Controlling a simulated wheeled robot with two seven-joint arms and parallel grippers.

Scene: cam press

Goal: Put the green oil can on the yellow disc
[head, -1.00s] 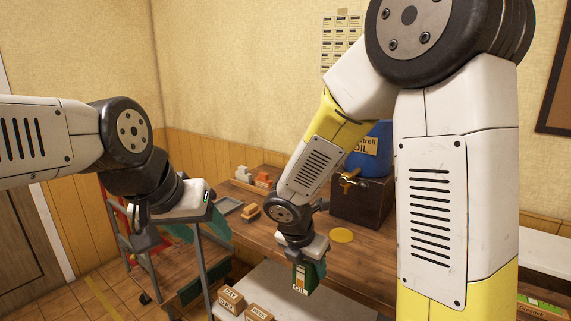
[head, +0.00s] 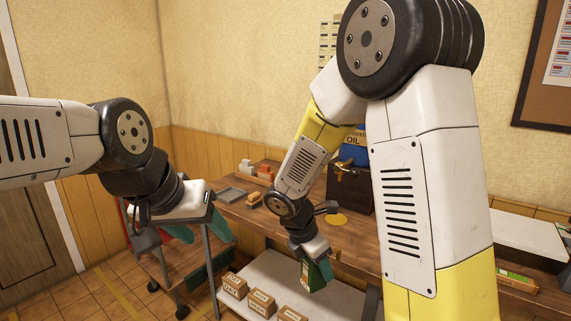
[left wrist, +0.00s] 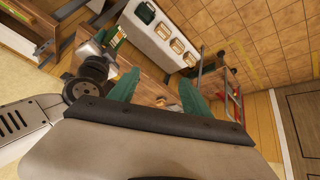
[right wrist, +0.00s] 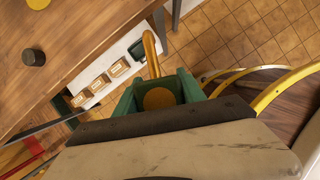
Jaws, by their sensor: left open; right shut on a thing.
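The green oil can (head: 306,274), with a pale label, is in my right gripper (head: 317,270), held tilted in the air in front of the wooden table. In the right wrist view the can's yellow round cap (right wrist: 158,98) shows between the green fingers (right wrist: 158,88). The yellow disc (head: 337,219) lies flat on the table, behind and above the can in the head view. It is cut off at the top left of the right wrist view (right wrist: 38,3). My left gripper (head: 203,234) is open and empty, well left of the can; its spread fingers show in its wrist view (left wrist: 158,90).
Labelled cartons (head: 262,302) sit on a pale lower surface (head: 285,277).

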